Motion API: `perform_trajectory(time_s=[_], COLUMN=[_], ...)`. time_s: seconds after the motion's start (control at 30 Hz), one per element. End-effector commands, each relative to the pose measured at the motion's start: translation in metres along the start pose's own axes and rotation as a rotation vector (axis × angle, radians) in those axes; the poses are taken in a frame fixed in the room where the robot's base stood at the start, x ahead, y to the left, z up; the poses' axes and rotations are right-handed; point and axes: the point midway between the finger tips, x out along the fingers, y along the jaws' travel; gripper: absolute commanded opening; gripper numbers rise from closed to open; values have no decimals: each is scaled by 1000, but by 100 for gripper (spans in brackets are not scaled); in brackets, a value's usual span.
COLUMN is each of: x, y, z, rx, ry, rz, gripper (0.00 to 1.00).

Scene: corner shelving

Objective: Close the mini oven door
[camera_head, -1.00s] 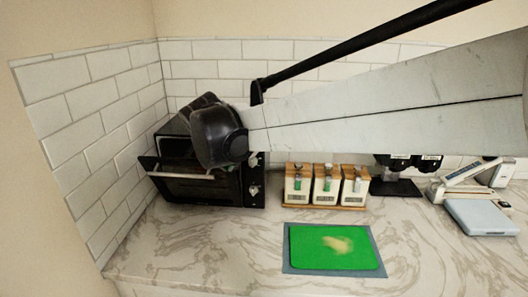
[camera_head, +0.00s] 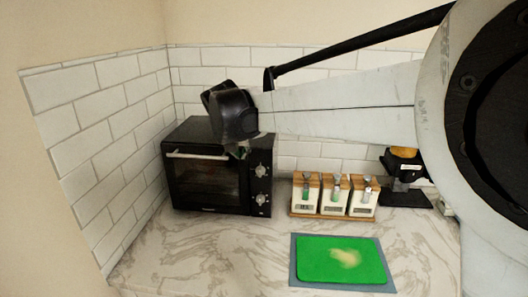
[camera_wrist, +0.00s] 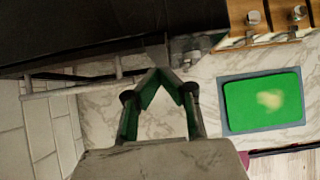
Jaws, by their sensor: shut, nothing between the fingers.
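The black mini oven (camera_head: 195,135) stands in the corner on the counter. Its glass door (camera_head: 205,183) looks upright against the oven front, with the silver handle (camera_head: 198,156) along its top; I cannot tell whether a thin gap is left. My gripper (camera_head: 240,152) is near the upper right of the door, by the handle's right end, partly hidden by my wrist. In the wrist view my gripper (camera_wrist: 158,72) is shut and empty, its fingertips together close to the oven front. The handle (camera_wrist: 75,85) shows there to the left of the fingertips, and the oven top (camera_wrist: 80,30) above.
A dark appliance (camera_head: 404,178) stands farther right. A tiled wall (camera_head: 100,150) is close on the left.

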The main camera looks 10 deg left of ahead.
Motion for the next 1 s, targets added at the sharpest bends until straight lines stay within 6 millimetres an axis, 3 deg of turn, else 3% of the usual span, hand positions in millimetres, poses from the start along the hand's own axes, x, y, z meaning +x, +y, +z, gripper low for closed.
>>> perform_trajectory(time_s=[0.37, 0.8, 1.0], x=[-11, -77, -92], y=[-1, -6, -14], z=[5, 34, 38], rx=[1, 7, 41], ry=[0, 0, 1], rz=[-1, -5, -7], gripper=[0, 0, 0])
